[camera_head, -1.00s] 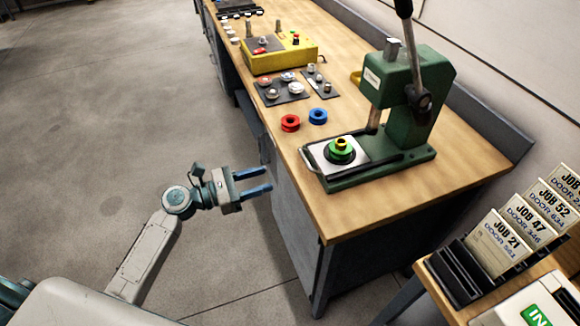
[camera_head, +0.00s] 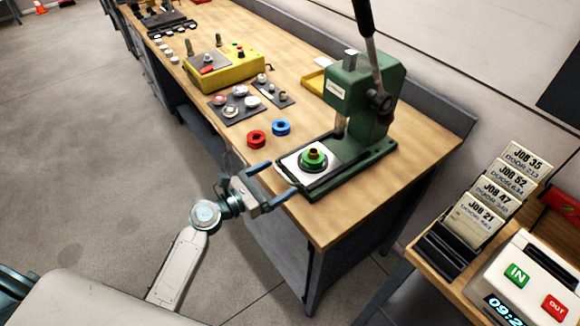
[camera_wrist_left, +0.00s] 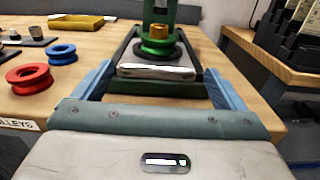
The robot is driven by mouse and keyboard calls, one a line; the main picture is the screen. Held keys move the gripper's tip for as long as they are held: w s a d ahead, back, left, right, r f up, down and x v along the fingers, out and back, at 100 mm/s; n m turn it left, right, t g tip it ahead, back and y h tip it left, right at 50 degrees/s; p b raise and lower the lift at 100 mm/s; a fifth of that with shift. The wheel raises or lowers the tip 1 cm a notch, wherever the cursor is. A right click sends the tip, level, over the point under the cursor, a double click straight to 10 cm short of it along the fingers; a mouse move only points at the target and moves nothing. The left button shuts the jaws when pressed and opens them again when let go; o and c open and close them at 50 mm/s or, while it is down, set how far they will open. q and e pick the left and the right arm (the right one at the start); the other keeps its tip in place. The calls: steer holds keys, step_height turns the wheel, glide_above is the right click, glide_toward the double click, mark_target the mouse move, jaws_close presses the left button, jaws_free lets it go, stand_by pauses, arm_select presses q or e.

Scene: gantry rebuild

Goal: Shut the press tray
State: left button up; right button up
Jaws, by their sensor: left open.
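The green press (camera_head: 372,110) stands at the near end of the wooden bench. Its tray (camera_head: 293,163), with a pale top plate, sticks out at the front toward my left gripper and carries a green round part with a brass centre (camera_head: 314,157). The tray also shows straight ahead in the left wrist view (camera_wrist_left: 157,70). My left gripper (camera_head: 276,181) is open at the bench edge, its two blue fingers pointing at the tray front. In the wrist view the tray lies between the finger lines; whether they touch it I cannot tell. My right gripper is not in view.
A red ring (camera_head: 256,139) and a blue ring (camera_head: 281,127) lie left of the tray. A yellow box (camera_head: 223,72) and dark plates with parts stand farther back. At right, a second table holds job cards (camera_head: 474,218) and a time clock (camera_head: 525,275).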

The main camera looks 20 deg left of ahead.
mark_target(305, 163)
arm_select(q)
steer(key=p+x, duration=0.1)
steer(key=x, duration=0.3)
steer(key=shift+w+d, duration=0.2)
steer(key=shift+w, duration=0.15)
steer(key=c, duration=1.1)
steer(key=x, duration=0.3)
steer(key=shift+w+d, duration=0.2)
steer(key=shift+w, duration=0.1)
steer(key=shift+c, duration=0.2)
steer(key=shift+w+d+f, duration=0.15)
steer(key=shift+w+d, duration=0.15)
steer(key=shift+w, duration=0.05)
steer(key=shift+s+a, duration=0.1)
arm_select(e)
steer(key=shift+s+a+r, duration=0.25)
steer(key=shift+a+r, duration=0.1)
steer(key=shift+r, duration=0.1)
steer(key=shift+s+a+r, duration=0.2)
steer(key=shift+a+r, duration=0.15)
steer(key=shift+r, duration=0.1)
arm_select(q)
steer(key=o, duration=1.1)
steer(key=shift+o, duration=0.2)
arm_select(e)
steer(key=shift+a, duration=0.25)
